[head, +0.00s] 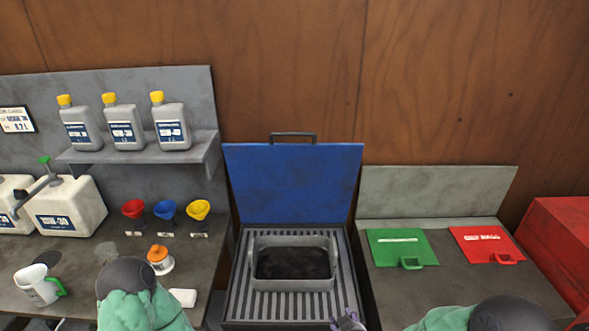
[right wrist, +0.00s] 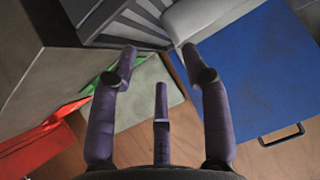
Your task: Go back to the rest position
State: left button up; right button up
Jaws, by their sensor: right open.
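My right gripper (head: 347,321) shows only as dark fingertips at the bottom edge of the head view, just in front of the grated stand. In the right wrist view the same gripper (right wrist: 160,64) has its three purple fingers spread, with nothing between them. My left gripper is out of the head view; only part of the left arm shows at the lower left. A grey metal tray (head: 292,286) with a dark inside sits on the grated stand, beyond my right gripper.
A blue lid (head: 293,182) stands open behind the tray. Left bench holds a measuring jug (head: 36,285), an orange-topped container (head: 160,260), white canisters (head: 66,208) and coloured funnels (head: 165,209). Green (head: 398,248) and red (head: 486,245) panels lie on the right bench, beside a red box (head: 560,240).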

jog(key=s+a+f+m+g+y, duration=0.1)
jog(key=s+a+f+g, duration=0.1)
jog(key=s+f+g, duration=0.5)
jog(key=s+a+f+m+g+y, duration=0.1)
jog(key=s+a+f+g+y, duration=0.2)
jog(key=s+f, duration=0.85)
jog(key=shift+h, duration=0.6)
jog(key=f+b, duration=0.2)
jog(key=b, duration=0.1)
jog(key=s+f+b, duration=0.1)
jog(key=f+b, duration=0.1)
jog(key=b, duration=0.1)
jog(key=shift+s+d+f+b, duration=0.15)
jog(key=shift+d+f+b, duration=0.05)
jog(key=shift+f+b, duration=0.2)
